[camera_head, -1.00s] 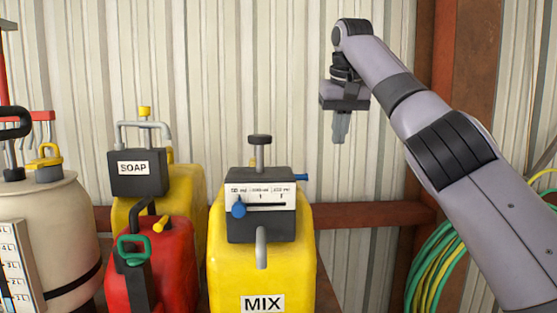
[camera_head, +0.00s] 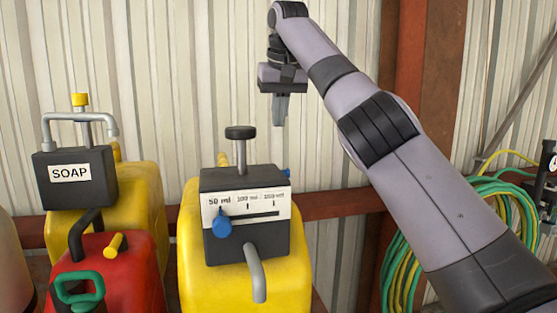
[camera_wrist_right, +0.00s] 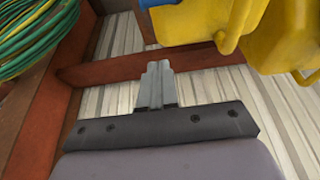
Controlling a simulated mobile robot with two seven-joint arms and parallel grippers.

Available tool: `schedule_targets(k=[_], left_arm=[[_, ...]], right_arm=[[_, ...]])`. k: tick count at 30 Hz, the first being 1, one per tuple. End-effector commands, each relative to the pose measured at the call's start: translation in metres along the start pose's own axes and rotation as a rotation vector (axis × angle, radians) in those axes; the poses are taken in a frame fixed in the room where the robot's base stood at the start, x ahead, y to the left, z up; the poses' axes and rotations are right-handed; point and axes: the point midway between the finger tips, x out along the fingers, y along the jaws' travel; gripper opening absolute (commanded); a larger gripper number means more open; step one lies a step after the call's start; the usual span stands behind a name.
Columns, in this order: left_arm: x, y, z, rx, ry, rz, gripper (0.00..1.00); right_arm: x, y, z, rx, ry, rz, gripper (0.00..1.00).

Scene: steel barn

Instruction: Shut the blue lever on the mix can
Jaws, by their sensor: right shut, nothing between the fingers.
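The mix can (camera_head: 240,282) is a yellow jug under a black dosing head (camera_head: 225,180) with a white scale and a grey spout. A blue knob (camera_head: 221,227) sits at the 50 ml end of the scale slot. The blue lever (camera_head: 286,173) sticks out a little from the right side of the head. My left gripper is not in view.
A yellow soap can (camera_head: 132,205) and a red can (camera_head: 130,280) stand to the left. Green and yellow hoses (camera_head: 400,255) hang at the right by a rusty steel post (camera_head: 408,75). The space above the mix can is mostly clear.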

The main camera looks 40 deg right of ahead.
Motion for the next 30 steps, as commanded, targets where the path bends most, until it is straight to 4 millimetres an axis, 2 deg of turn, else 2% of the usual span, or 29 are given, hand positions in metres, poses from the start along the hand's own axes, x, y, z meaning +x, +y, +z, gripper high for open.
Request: schedule_targets(k=[8,18,30], left_arm=[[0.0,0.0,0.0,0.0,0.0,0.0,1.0],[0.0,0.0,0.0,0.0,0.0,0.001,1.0],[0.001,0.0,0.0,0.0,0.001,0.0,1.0]], right_arm=[[0.029,0.002,0.001,0.001,-0.004,0.005,0.0],[0.104,0.001,0.001,0.0,-0.004,0.003,0.0],[0.095,0.001,0.025,0.0,0.0,0.002,0.0]])
